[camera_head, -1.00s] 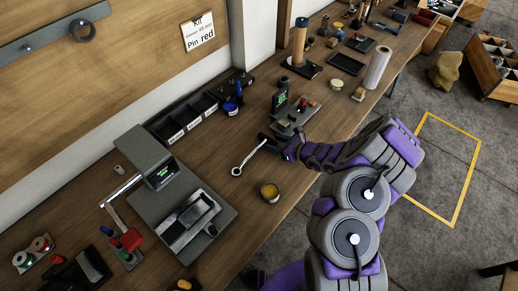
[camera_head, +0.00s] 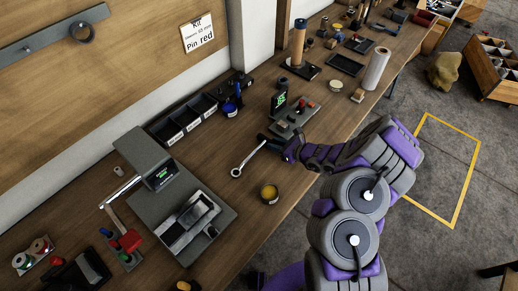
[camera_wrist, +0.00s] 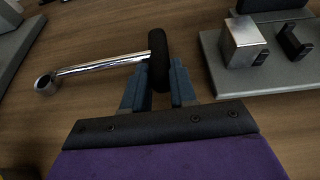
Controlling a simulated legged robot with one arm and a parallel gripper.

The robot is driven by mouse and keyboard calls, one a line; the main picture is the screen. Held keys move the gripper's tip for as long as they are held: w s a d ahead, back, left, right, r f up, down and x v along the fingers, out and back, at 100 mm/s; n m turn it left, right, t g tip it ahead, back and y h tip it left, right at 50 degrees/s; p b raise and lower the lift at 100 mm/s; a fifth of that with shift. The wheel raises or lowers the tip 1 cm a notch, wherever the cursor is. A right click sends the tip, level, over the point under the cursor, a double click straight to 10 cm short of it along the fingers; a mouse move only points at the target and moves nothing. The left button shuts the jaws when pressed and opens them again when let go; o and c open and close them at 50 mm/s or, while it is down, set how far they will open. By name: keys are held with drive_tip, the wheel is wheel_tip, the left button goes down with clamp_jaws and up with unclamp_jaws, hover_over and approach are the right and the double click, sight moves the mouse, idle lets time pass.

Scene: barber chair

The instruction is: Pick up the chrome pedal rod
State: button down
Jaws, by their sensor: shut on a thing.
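The chrome pedal rod (camera_head: 249,158) has a shiny shaft, a ring at one end and a black cylindrical grip at the other. My gripper (camera_head: 277,143) is shut on the black grip, above or at the wooden bench. In the wrist view the rod (camera_wrist: 100,64) points left, its ring at the far left end, and the black grip (camera_wrist: 159,60) sits between the blue fingertips of my gripper (camera_wrist: 160,85). I cannot tell clearly whether the ring touches the bench.
A grey device with a small green screen (camera_head: 280,102) stands just beyond my gripper. A yellow tin (camera_head: 269,192) lies in front of the rod. A larger grey machine (camera_head: 145,155) is on the left, with black bins (camera_head: 185,122) behind. Bare bench (camera_head: 225,150) surrounds the rod.

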drive_tip(key=shift+r, duration=0.1)
drive_tip(key=shift+r, duration=0.6)
wheel_tip(320, 180, up, 3)
drive_tip(key=shift+f+p, duration=0.1)
drive_tip(key=shift+p, duration=0.65)
drive_tip(key=s+p, duration=0.1)
drive_tip(key=s, duration=0.4)
drive_tip(key=s+p, duration=0.1)
drive_tip(key=s, duration=0.4)
drive_tip(key=s+r+p, duration=0.1)
drive_tip(key=s, duration=0.5)
drive_tip(key=shift+p, duration=0.3)
